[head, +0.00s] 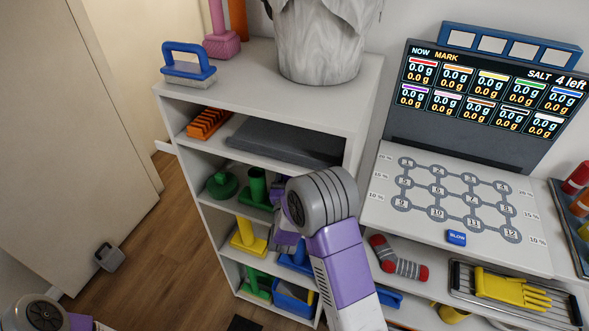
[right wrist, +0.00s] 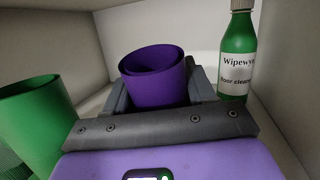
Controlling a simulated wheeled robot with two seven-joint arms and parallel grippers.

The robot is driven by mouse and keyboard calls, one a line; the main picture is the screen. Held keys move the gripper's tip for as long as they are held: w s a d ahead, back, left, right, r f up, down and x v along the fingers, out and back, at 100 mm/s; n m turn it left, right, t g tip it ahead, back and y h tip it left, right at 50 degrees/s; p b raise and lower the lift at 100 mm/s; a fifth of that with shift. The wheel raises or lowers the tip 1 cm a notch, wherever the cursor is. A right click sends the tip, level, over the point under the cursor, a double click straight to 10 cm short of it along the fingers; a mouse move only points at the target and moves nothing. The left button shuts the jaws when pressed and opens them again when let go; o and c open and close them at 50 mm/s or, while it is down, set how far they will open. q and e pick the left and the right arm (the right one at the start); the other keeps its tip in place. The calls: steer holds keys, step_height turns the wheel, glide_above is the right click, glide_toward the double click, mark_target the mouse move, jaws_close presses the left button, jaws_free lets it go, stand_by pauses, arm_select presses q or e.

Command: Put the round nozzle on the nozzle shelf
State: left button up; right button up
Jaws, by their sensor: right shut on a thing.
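A purple round, hollow nozzle (right wrist: 153,82) stands upright between the grey fingers of my right gripper (right wrist: 160,96) in the right wrist view. The gripper is shut on it, inside a pale shelf compartment. In the head view my right arm reaches into the shelf unit (head: 345,112), at the level holding green items. My forearm mostly hides the gripper there, and I cannot make out the nozzle. Whether the nozzle touches the shelf board is unclear. My left gripper is out of view.
In the wrist view a green cylinder (right wrist: 32,118) stands close at left and a green cleaner bottle (right wrist: 236,58) at right. In the head view, a green round piece (head: 222,184) and green tube (head: 257,186) share the shelf. Yellow (head: 247,238) and blue pieces sit below.

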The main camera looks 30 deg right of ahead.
steer(key=shift+w+d+r+m+g+y+p, duration=0.2)
steer(key=shift+w+d+r+m+g+y, duration=0.15)
steer(key=shift+d+g, duration=0.2)
steer(key=shift+w+d+r+m+g+y+p, duration=0.15)
steer(key=shift+w+d+r+g+y, duration=0.2)
steer(key=shift+g, duration=0.3)
steer(key=shift+f+b, duration=0.4)
steer(key=shift+f, duration=0.6)
steer(key=shift+f, duration=0.1)
steer(key=o, duration=1.5)
